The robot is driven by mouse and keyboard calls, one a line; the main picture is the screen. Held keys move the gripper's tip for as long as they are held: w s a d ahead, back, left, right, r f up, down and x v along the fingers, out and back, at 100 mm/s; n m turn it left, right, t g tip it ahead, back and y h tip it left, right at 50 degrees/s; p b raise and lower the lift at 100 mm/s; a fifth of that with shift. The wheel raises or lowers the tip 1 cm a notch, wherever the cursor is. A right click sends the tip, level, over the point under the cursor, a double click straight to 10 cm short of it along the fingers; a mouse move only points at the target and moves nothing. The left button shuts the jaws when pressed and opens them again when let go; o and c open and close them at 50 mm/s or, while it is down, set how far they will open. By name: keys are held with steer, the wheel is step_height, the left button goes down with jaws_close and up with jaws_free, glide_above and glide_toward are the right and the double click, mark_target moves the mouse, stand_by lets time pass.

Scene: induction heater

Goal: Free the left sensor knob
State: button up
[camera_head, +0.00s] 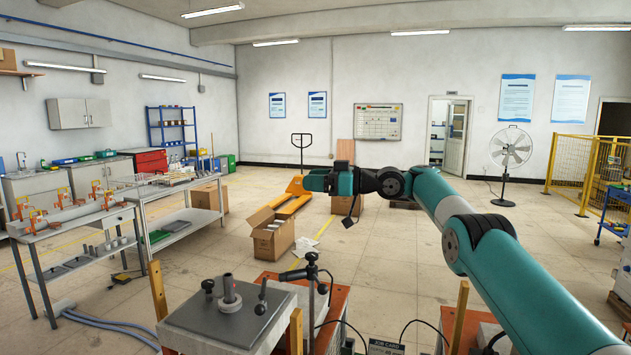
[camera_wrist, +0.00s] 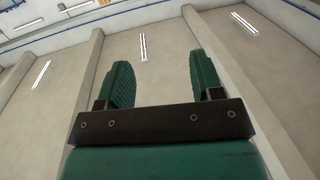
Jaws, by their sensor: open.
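The heater bench (camera_head: 215,322) is at the bottom of the head view, with a grey metal top. A black round-topped knob (camera_head: 208,286) stands at its left; I cannot be sure it is the left sensor knob. A grey cylindrical post (camera_head: 229,290) is beside it, with a thin lever (camera_head: 261,297) to the right. A black stand with a ball-topped handle (camera_head: 312,270) rises at the right. My gripper (camera_head: 314,181) is raised well above and beyond the bench. The wrist view shows its two green fingers (camera_wrist: 161,75) apart and empty, against ceiling and wall.
Wooden posts (camera_head: 157,290) stand at the bench corners. A cardboard box (camera_head: 272,235) and a yellow pallet jack (camera_head: 296,198) are on the floor behind. Workbenches (camera_head: 75,225) line the left, and a fan (camera_head: 510,150) and yellow fence (camera_head: 575,165) stand at the right.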

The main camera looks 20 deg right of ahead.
steer(key=m+t+h+b, duration=0.4)
steer(key=t+b, duration=0.2)
steer(key=b, duration=0.9)
glide_toward(317, 257)
steer(key=p+x, duration=0.7)
steer(key=x, duration=0.3)
steer(key=shift+w+a, duration=0.25)
steer(key=shift+w+a+p, duration=0.35)
steer(key=shift+w+p, duration=0.05)
